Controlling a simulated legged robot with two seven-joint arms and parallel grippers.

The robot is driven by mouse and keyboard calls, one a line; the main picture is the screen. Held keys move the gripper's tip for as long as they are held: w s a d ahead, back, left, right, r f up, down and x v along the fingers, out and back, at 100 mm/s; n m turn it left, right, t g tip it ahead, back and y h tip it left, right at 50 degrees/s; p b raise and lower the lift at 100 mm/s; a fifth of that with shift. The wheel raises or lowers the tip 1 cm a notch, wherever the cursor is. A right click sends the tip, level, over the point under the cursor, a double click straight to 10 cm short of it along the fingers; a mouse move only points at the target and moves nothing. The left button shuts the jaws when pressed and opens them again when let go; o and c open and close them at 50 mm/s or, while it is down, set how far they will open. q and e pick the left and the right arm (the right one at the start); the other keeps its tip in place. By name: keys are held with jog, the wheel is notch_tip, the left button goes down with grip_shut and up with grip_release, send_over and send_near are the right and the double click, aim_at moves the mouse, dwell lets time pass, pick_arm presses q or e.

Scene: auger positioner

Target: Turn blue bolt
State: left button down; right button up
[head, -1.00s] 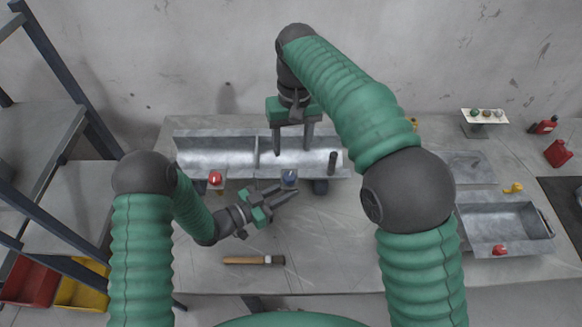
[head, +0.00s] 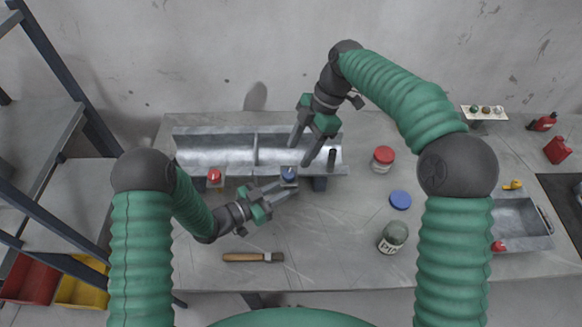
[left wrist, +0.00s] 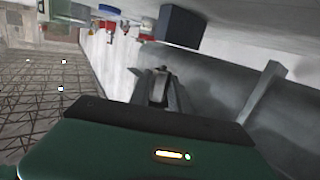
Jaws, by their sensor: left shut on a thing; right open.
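The blue bolt (head: 288,174) is on the front edge of a grey metal trough (head: 215,152), right of its middle. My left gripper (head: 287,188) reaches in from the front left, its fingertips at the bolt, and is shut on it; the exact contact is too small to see. My right gripper (head: 301,154) is open and empty, pointing down over the right half of the trough.
A red bolt (head: 214,175) is on the trough's front edge at left. A brush (head: 253,257) lies in front. To the right are a red-lidded jar (head: 383,158), a blue lid (head: 400,200), an open jar (head: 393,236) and a metal tray (head: 520,222). The table between is clear.

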aim_at(289, 173)
jog(key=x, duration=0.7)
jog(key=shift+f, duration=0.3)
grip_shut()
